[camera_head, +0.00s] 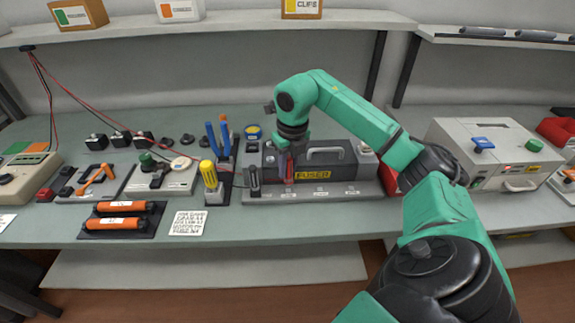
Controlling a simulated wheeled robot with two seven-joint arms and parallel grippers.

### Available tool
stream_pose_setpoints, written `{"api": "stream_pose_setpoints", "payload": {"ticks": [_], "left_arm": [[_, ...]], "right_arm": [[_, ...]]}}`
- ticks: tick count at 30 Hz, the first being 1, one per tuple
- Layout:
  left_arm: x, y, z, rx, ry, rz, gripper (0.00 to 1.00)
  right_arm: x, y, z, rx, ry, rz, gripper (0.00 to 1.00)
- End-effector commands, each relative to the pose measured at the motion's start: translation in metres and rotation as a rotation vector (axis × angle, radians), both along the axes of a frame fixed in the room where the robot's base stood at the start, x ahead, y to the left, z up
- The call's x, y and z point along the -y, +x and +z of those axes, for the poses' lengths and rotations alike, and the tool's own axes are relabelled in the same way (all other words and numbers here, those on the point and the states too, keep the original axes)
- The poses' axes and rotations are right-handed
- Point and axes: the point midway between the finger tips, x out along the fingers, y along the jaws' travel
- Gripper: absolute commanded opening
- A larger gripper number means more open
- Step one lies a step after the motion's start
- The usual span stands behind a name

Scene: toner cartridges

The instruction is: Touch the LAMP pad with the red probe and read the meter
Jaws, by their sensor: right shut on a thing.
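My right gripper (289,155) is over the left part of the dark box labelled FUSER (342,155). It is shut on the red probe (290,172), which points down at the front of the box. The box sits on a grey base (335,195) with several small pads and labels along its front strip. The labels are too small to read, so I cannot tell which pad is LAMP or whether the probe tip touches one. A beige device (22,185), apparently the meter, is at the left edge; its reading is not legible. My left gripper is out of view.
Orange cylinders (120,207) lie in a black tray at the front left, beside a printed card (188,223). Tools with blue and yellow handles (209,175) stand left of the base. A grey machine (485,150) is at the right. Bench space before the base is clear.

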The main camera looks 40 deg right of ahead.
Motion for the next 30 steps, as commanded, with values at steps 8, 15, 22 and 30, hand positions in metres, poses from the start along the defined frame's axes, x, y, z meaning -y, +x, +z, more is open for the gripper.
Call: {"api": "stream_pose_setpoints", "payload": {"ticks": [8, 15, 22, 30], "left_arm": [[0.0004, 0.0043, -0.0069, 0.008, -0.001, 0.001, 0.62], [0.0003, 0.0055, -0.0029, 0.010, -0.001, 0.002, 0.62], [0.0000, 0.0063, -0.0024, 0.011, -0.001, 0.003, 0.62], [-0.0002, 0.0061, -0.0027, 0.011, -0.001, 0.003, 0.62]], "right_arm": [[-0.0001, -0.0001, -0.0082, 0.000, 0.000, 0.001, 0.00], [0.0001, 0.0005, -0.0065, 0.000, 0.000, 0.001, 0.00], [0.0000, 0.0011, -0.0080, 0.001, 0.000, 0.002, 0.00], [0.0000, 0.0010, -0.0083, 0.000, 0.000, 0.002, 0.00]]}}
